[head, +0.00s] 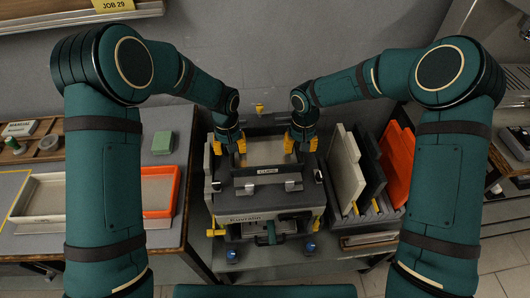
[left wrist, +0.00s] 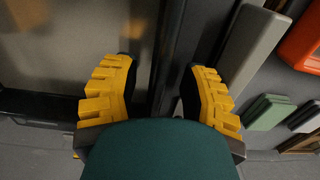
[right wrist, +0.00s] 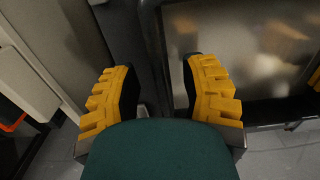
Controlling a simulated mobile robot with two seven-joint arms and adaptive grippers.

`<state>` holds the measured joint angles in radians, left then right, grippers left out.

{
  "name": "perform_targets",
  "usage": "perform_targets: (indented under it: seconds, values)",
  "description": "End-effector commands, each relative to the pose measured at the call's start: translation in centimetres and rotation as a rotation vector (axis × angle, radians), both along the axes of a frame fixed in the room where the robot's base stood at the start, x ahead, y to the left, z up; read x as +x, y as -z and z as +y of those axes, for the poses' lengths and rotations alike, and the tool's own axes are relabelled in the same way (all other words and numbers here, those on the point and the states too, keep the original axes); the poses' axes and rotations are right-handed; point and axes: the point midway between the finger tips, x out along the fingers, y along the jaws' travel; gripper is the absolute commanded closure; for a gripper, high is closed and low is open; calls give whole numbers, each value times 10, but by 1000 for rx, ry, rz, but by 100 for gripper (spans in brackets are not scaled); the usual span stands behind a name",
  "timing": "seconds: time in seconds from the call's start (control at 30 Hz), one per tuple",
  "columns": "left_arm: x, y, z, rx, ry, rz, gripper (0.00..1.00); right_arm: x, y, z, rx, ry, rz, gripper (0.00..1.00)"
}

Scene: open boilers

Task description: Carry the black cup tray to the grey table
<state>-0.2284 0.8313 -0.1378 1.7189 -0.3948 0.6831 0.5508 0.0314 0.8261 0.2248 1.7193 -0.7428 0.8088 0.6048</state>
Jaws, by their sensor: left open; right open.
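The black cup tray (head: 240,182), with a "CUPS" label on its front wall, sits on top of the boiler machine (head: 262,217) in the middle of the head view. My left gripper (head: 229,147) is open at the tray's left side, and my right gripper (head: 300,143) is open at its right side. In the left wrist view my fingers (left wrist: 160,70) stand apart on either side of a dark edge; the right wrist view shows the same for my right fingers (right wrist: 160,70). Contact cannot be told. The grey table (head: 105,243) is at the left.
A white tray (head: 38,217) and an orange-rimmed tray (head: 175,190) lie on the left table, with a green block (head: 162,142) behind. White, black and orange panels (head: 398,155) stand in a rack right of the machine. The wall is close behind.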

Motion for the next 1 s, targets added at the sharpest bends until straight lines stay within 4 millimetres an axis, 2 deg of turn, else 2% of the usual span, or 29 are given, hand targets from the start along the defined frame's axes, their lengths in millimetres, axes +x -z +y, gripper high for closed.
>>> perform_targets:
  seconds: [0.17, 0.47, 0.57, 0.6, 1.0]
  values:
    - [0, 10, 0, 0, 0, 0, 56, 0, 10, 0, -1, -1, 0, 56]
    - [0, 10, 0, 0, 0, -1, 56, 0, 10, 0, 0, -1, 0, 56]
    - [0, 10, 0, 0, 0, -1, 85, 0, 10, 0, 0, -1, 0, 85]
    - [0, 10, 0, 0, 0, -1, 99, 0, 10, 0, 0, -1, 0, 99]
    - [0, 11, 0, 0, 0, 0, 100, 0, 11, 0, 0, -1, 0, 100]
